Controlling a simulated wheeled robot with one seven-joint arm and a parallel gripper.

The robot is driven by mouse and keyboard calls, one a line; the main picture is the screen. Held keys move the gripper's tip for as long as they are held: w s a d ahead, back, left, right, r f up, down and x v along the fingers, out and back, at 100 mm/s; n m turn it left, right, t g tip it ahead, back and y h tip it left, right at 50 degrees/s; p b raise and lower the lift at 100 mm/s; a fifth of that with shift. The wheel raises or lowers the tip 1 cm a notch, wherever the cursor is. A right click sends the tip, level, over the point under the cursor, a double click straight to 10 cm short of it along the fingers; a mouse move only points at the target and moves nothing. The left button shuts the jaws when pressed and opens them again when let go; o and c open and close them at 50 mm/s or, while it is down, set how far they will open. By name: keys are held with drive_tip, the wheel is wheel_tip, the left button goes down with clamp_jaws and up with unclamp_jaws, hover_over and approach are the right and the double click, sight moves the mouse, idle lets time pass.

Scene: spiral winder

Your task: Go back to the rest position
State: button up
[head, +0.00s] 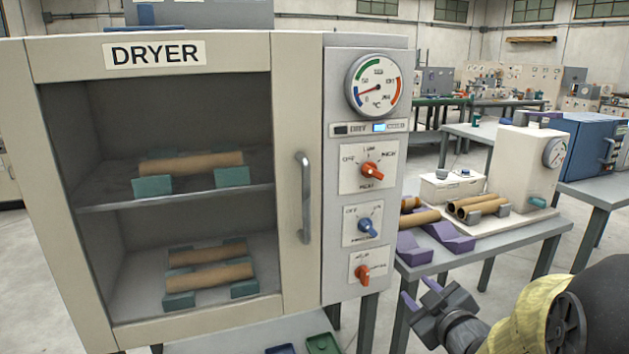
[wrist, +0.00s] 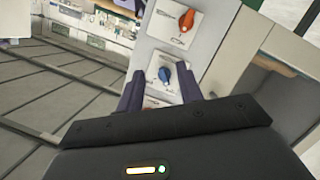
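My gripper (head: 424,290) is low and right of the dryer (head: 153,54) in the head view, in front of its control panel and apart from it. Its two purple fingers are spread with nothing visible between them. In the wrist view the fingers of my gripper (wrist: 160,85) stand apart, and the panel shows between and beyond them. The blue knob (wrist: 164,74) appears between the fingertips, and an orange knob (wrist: 187,20) appears above. In the head view the dryer door looks shut, its handle (head: 303,198) upright at the right.
Brown tubes rest on green supports on the dryer's two shelves (head: 110,204). Right of the dryer, a table (head: 520,238) carries more tubes (head: 480,206), purple cradles (head: 449,237) and a white gauge machine (head: 525,165). Its near edge is close to my arm.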

drive_tip(key=s+a+f+m+g+h, duration=0.1)
drive_tip(key=s+a+f+m+g, duration=0.25)
drive_tip(key=s+f+g, duration=0.3)
drive_tip(key=s+a+f+m+g+h, duration=0.1)
drive_tip(key=s+a+f+m+g, duration=0.2)
drive_tip(key=s+f+m+g, duration=0.35)
wheel_tip(320, 180, up, 26)
drive_tip(key=s+n+p, duration=0.1)
drive_tip(key=p, duration=2.6)
